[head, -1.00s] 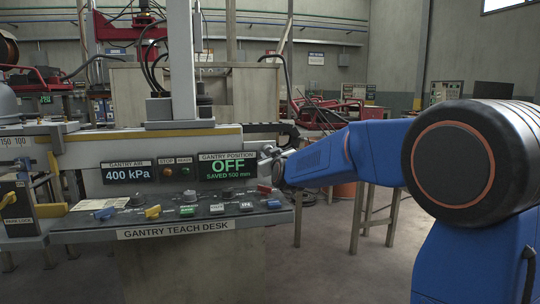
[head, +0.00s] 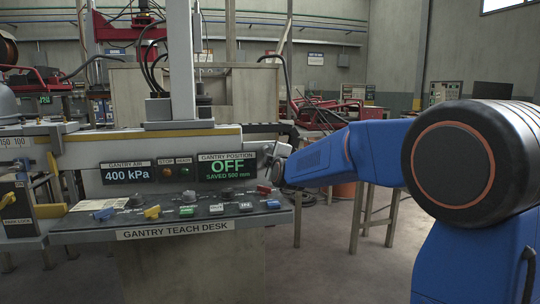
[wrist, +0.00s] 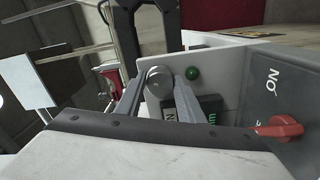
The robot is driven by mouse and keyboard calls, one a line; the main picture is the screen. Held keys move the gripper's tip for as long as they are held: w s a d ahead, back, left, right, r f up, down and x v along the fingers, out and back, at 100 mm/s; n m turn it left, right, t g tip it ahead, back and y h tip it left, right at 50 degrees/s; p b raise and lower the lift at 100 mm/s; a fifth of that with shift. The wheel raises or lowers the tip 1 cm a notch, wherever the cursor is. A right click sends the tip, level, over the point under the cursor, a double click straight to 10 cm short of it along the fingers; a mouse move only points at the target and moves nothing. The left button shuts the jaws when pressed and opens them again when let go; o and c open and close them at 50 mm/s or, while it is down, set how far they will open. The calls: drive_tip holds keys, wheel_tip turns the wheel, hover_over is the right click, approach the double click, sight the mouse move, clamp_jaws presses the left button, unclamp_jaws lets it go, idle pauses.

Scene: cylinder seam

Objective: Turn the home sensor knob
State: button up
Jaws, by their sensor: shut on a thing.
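A round grey knob (wrist: 158,77) sits on the pale end face of the desk's upright panel in the wrist view. My gripper (wrist: 160,84) has one finger on each side of it and is shut on it. No label on this knob is readable, so I cannot confirm its name. In the head view my gripper (head: 272,163) is at the right end of the gantry teach desk (head: 175,232), beside the position display (head: 227,168). That display reads OFF, SAVED 500 mm. The knob is small and mostly hidden by my gripper in this view.
A green button (wrist: 193,73) is close beside the right finger. A red knob (wrist: 283,127) with an ON mark is on the desk face. Open floor (head: 335,250) lies right of the desk.

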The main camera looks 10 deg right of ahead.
drive_tip(key=shift+n, duration=4.8)
drive_tip(key=o, duration=0.8)
drive_tip(key=shift+s, duration=0.1)
drive_tip(key=s, duration=1.7)
drive_tip(key=shift+s, duration=0.1)
